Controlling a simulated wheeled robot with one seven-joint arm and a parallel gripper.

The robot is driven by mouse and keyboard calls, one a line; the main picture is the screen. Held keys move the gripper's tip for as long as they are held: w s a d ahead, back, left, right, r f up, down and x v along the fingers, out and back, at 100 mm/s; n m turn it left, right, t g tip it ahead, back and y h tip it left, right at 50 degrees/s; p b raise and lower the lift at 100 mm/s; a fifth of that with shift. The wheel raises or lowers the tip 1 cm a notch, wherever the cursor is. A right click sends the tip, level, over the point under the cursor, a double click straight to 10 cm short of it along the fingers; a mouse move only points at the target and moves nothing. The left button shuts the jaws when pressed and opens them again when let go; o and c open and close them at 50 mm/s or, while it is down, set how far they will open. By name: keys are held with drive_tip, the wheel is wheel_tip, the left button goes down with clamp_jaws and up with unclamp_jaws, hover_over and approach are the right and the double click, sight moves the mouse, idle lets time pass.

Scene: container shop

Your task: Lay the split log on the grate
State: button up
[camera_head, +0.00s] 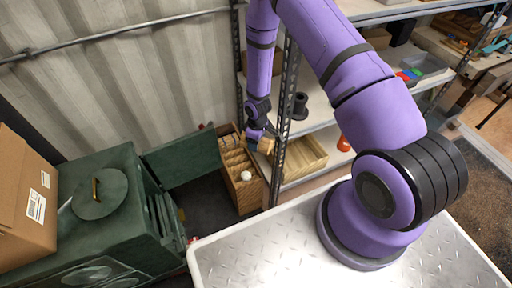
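My gripper (261,134) is small in the head view, at the end of my purple arm, above the right side of a wooden crate and next to a shelf post. A short pale piece of wood, which looks like the split log (267,146), sits at its fingertips, and the gripper appears shut on it. The fingers themselves are hard to make out. The green stove (118,222) stands at the lower left with its door (184,158) swung open. The grate is not clearly visible; dark upright bars (166,216) show at the stove's opening.
The wooden crate (248,202) holds several wood pieces and a small white object (246,176). A metal shelf (310,118) with a wooden tray (306,158) stands at its right. A cardboard box (24,205) sits on the stove. Dark floor lies between stove and crate.

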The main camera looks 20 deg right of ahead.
drive_tip(key=w+d+r+m, duration=0.1)
drive_tip(key=r+m, duration=0.3)
drive_tip(key=r, duration=0.5)
drive_tip(key=w+d+r+m, duration=0.1)
drive_tip(key=w+r+m, duration=0.2)
drive_tip(key=r, duration=0.7)
drive_tip(key=shift+w+d+r+m, duration=0.15)
drive_tip(key=shift+w+d+m, duration=0.2)
drive_tip(key=shift+m, duration=0.25)
drive_tip(key=shift+w+a, duration=0.1)
drive_tip(key=shift+a, duration=0.05)
